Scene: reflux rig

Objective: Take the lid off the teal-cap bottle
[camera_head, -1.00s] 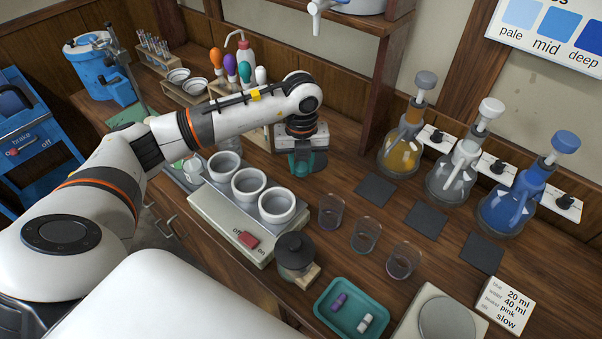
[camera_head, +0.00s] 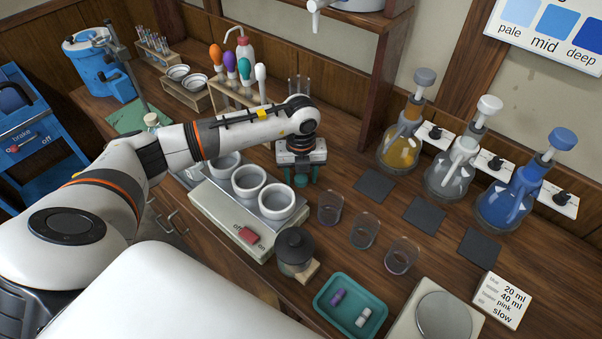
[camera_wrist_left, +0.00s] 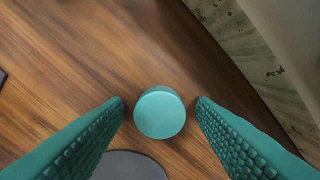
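A round teal cap (camera_wrist_left: 160,112) shows from above in the left wrist view, between the two green fingers of my left gripper (camera_wrist_left: 160,104). The fingers are open, with a small gap on each side of the cap. In the head view my left gripper (camera_head: 301,177) points down behind the white cups, and the teal cap (camera_head: 301,181) shows small between its fingers. The bottle body under the cap is hidden, so I cannot tell how the cap sits on it. My right gripper is not in view.
White cups (camera_head: 248,182) on a heater block stand left of the gripper. Clear beakers (camera_head: 363,231) and a dark lidded jar (camera_head: 295,249) stand nearer. A rack (camera_head: 232,92) with colored droppers is behind. Flasks (camera_head: 401,146) stand right. A teal tray (camera_head: 349,306) lies in front.

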